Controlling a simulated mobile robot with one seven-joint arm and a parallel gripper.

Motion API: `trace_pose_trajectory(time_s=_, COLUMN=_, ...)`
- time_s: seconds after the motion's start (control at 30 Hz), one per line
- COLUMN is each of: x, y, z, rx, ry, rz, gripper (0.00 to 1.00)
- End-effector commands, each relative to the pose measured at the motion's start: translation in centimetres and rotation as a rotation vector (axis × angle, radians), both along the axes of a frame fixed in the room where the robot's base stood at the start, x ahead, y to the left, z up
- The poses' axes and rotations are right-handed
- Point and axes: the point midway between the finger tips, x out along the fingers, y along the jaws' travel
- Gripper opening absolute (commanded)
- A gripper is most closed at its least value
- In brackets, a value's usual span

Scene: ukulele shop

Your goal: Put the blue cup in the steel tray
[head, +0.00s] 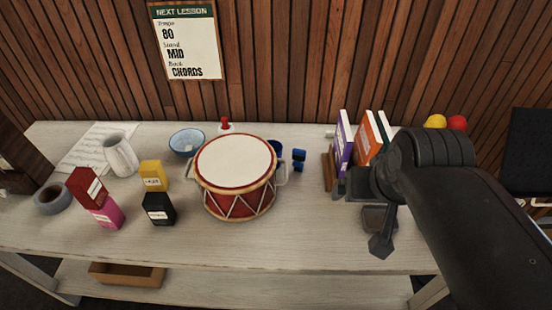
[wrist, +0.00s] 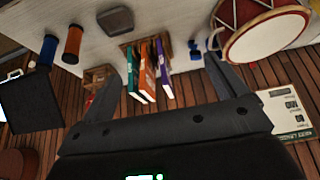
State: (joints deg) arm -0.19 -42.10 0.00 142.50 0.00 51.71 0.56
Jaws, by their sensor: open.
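A dark blue thing (head: 275,147), possibly the blue cup, shows behind the right side of the red and white drum (head: 235,187); the drum hides most of it. My gripper (head: 361,215) is open and empty above the table's right part, with fingers apart in the wrist view (wrist: 161,60).
Books (head: 364,138) in a wooden holder stand behind my gripper. Table (head: 310,235) is clear front centre. A wood-slat wall (head: 290,60) closes the back.

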Motion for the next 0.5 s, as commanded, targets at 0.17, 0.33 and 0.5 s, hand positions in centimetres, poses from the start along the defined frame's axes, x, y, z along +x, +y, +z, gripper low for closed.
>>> trace_pose_trajectory(time_s=0.17, x=3.2, y=0.7, z=1.2, rx=0.022, ry=0.047, rz=-0.022, gripper=0.9)
trace_pose_trajectory(time_s=0.33, x=8.0, y=2.0, z=2.3, rx=0.051, ry=0.106, rz=-0.062, gripper=0.9)
trace_pose_trajectory(time_s=0.5, x=12.9, y=3.6, z=2.4, rx=0.073, ry=0.166, rz=-0.104, gripper=0.9)
